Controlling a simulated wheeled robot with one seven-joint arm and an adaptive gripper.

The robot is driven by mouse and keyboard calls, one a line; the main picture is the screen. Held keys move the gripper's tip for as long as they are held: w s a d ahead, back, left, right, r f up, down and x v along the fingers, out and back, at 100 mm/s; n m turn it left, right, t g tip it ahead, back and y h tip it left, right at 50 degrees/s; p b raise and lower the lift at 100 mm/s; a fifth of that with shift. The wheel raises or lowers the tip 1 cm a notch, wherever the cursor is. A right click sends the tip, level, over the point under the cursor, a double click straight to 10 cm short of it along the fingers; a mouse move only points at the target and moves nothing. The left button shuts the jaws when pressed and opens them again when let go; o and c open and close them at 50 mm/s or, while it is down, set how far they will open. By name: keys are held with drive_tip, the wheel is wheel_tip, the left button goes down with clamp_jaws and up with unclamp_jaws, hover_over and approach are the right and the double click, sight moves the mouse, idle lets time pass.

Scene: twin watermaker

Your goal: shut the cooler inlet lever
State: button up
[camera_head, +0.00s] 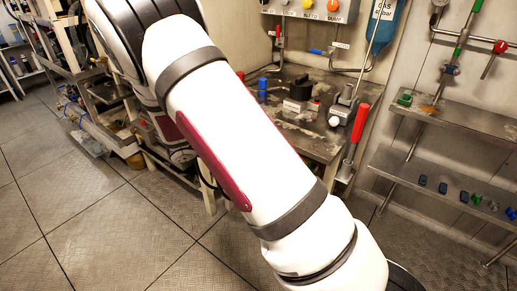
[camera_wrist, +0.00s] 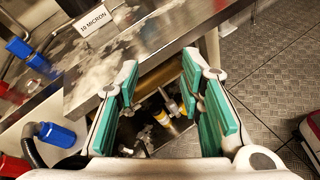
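My gripper (camera_wrist: 162,78) is open and empty in the wrist view, its two green-padded fingers wide apart beside the edge of a metal bench (camera_wrist: 140,50). Between the fingers, below the bench top, are metal pipe fittings (camera_wrist: 170,102) and a small yellow-banded part (camera_wrist: 160,117); they look farther off than the fingertips. A blue handle (camera_wrist: 57,135) and a red handle (camera_wrist: 12,165) stick out at the lower left, outside the fingers. No label names the cooler inlet lever, so I cannot tell which part it is. In the head view my arm hides my gripper.
The bench (camera_head: 318,148) also shows in the head view, with a long red handle (camera_head: 361,123) at its right. A sign reading 10 MICRON (camera_wrist: 93,23) stands on it. Metal shelves (camera_head: 440,170) stand at the right. Open floor (camera_head: 110,220) lies at the left.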

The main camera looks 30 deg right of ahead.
drive_tip(key=w+a+f+n+t+h+b, duration=0.1)
drive_tip(key=w+f+n+t+h+b, duration=0.15)
drive_tip(key=w+f+n, duration=0.35)
drive_tip(key=w+f+n+t+h+b, duration=0.15)
drive_tip(key=w+f+t, duration=0.25)
drive_tip(key=f, duration=0.5)
drive_tip(key=shift+n+y, duration=0.45)
drive_tip(key=shift+y, duration=0.05)
drive_tip(key=b+x, duration=0.3)
drive_tip(key=x, duration=1)
drive_tip(key=shift+s+d, duration=0.15)
drive_tip(key=shift+d, duration=0.05)
clamp_jaws()
